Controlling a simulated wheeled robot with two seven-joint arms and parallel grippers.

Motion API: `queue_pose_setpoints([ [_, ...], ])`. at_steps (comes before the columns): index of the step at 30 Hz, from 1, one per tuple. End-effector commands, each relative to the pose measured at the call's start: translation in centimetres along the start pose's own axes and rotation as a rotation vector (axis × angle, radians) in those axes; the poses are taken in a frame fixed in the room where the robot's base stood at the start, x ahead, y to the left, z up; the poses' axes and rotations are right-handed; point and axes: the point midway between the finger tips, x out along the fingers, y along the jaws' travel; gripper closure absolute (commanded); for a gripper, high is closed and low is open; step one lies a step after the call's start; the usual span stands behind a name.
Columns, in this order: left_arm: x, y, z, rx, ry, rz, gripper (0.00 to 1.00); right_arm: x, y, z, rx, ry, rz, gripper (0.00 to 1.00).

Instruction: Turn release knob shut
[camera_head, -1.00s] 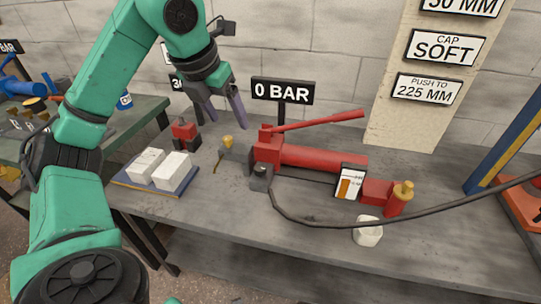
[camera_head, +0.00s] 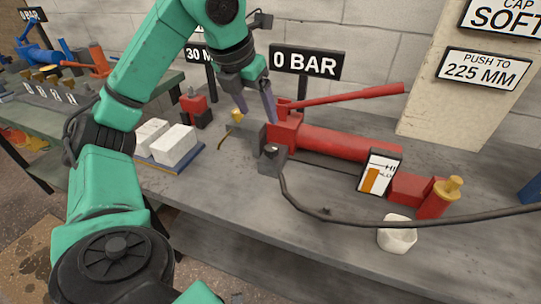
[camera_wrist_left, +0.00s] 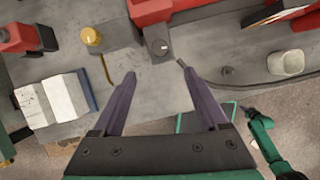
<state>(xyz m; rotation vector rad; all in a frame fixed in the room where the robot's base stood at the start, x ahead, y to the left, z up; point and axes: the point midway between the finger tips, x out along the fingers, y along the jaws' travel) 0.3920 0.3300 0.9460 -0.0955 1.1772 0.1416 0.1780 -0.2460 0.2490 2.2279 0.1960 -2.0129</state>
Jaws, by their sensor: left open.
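My left gripper (camera_head: 255,108) is open and empty, above the left end of the red pump (camera_head: 340,142). In the left wrist view its two purple fingers (camera_wrist_left: 157,72) point toward a grey block with a round dark-topped knob (camera_wrist_left: 158,46); that knob also shows in the head view (camera_head: 270,150). A yellow knob (camera_head: 237,115) with a thin brass lever stands just left of the pump; it also shows in the left wrist view (camera_wrist_left: 91,37). I cannot tell which knob is the release knob. Neither is touched, as far as I see. My right gripper is not seen.
A black hose (camera_head: 400,219) runs from the grey block across the bench. A sign reads 0 BAR (camera_head: 305,63). White blocks (camera_head: 174,146) lie on a blue board at left; a white cup (camera_head: 397,235) stands in front. The red pump handle (camera_head: 345,96) slopes up to the right.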

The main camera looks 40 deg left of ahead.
Motion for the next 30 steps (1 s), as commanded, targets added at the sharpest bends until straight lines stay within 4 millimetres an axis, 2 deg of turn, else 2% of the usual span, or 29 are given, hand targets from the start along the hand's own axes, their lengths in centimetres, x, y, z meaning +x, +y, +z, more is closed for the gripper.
queue_pose_setpoints([
  [5,2.4,0.1,-0.2,-0.001,0.003,0.002,0.24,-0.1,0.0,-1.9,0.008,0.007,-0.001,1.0],
  [12,8.9,0.0,-0.2,-0.001,0.005,0.001,0.24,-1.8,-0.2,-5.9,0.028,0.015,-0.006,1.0],
  [18,13.1,0.0,-0.1,0.0,0.003,0.0,0.24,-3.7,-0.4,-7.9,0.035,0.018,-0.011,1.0],
  [22,14.3,0.0,0.0,0.0,0.001,0.001,0.24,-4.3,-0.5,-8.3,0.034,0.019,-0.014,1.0],
  [29,14.4,0.0,0.1,0.0,0.0,0.0,0.24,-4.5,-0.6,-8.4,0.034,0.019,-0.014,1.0],
  [30,14.3,0.0,0.0,0.0,0.0,0.0,0.31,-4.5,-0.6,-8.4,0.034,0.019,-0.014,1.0],
])
